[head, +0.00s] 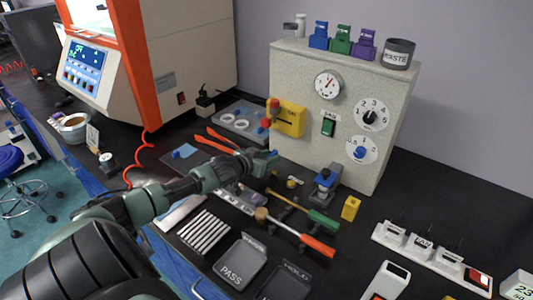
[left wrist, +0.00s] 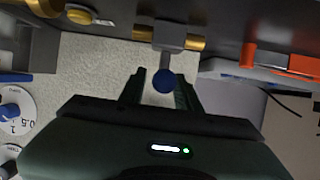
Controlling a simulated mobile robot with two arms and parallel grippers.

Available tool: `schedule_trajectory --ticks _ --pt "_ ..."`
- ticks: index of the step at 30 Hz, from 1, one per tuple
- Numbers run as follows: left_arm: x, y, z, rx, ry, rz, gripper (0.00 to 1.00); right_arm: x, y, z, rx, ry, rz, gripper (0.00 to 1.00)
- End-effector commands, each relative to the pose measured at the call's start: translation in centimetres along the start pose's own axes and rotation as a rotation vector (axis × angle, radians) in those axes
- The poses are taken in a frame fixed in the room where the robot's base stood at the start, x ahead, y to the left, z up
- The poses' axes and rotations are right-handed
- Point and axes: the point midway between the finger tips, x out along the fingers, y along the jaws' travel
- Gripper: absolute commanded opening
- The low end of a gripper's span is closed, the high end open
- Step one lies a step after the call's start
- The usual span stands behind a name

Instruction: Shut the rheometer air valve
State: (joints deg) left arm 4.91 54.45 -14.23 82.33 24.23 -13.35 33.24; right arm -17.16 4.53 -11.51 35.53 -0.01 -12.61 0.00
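The air valve (left wrist: 170,36) shows in the left wrist view as a grey body between brass fittings. Its short grey lever ends in a blue ball knob (left wrist: 163,81). My left gripper (left wrist: 160,88) is open, with one finger on each side of the knob; I cannot tell whether either finger touches it. In the head view my left gripper (head: 264,160) is low in front of the beige cabinet (head: 300,82), and it and its arm hide most of the valve. My right gripper is not in view.
The cabinet carries a gauge (head: 328,85), a green switch (head: 328,127) and a dial with a blue knob (head: 361,152). A yellow block with a red knob (head: 289,117) is left of them. Tools with green (head: 322,220) and orange (head: 317,247) handles lie in front.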

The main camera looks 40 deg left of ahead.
Motion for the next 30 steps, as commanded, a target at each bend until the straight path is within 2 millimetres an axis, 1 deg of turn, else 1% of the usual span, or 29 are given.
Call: schedule_trajectory --ticks 5,12,16,21,30 --pt "-1.7 0.0 0.2 0.002 -0.004 0.001 0.33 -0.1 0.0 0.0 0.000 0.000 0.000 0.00" --pt "-5.1 0.1 0.1 0.004 -0.004 0.002 0.33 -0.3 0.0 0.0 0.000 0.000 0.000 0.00" --pt "-6.4 0.1 0.1 0.002 -0.004 0.001 0.33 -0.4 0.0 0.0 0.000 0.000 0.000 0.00" --pt "-7.2 0.0 0.0 0.001 -0.001 0.001 0.33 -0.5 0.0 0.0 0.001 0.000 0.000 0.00" --pt "-7.3 0.1 0.0 0.001 -0.001 0.001 0.33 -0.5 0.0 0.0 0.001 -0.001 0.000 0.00"
